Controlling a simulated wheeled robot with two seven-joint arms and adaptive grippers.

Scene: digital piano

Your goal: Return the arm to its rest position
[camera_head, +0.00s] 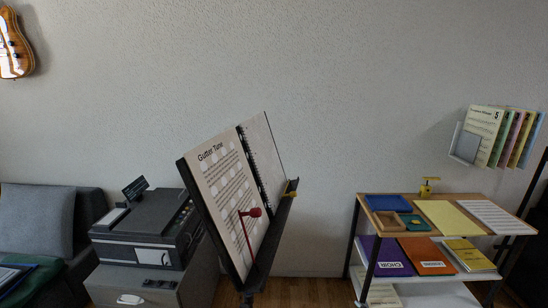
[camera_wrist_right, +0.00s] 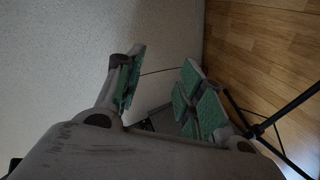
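Neither of my arms or grippers shows in the head view. In the right wrist view my right gripper (camera_wrist_right: 162,88) has its two green-padded fingers spread apart. I see nothing held between the pads. Behind the fingers are a pale wall and a dark grey object that I cannot identify. My left gripper is in neither view.
A music stand (camera_head: 262,268) holding an open score (camera_head: 222,190) stands in the middle. A printer (camera_head: 148,228) sits on a grey cabinet (camera_head: 190,290) to its left. A shelf unit (camera_head: 346,262) with folders and trays stands right. The wooden floor (camera_wrist_right: 262,60) shows in the wrist view.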

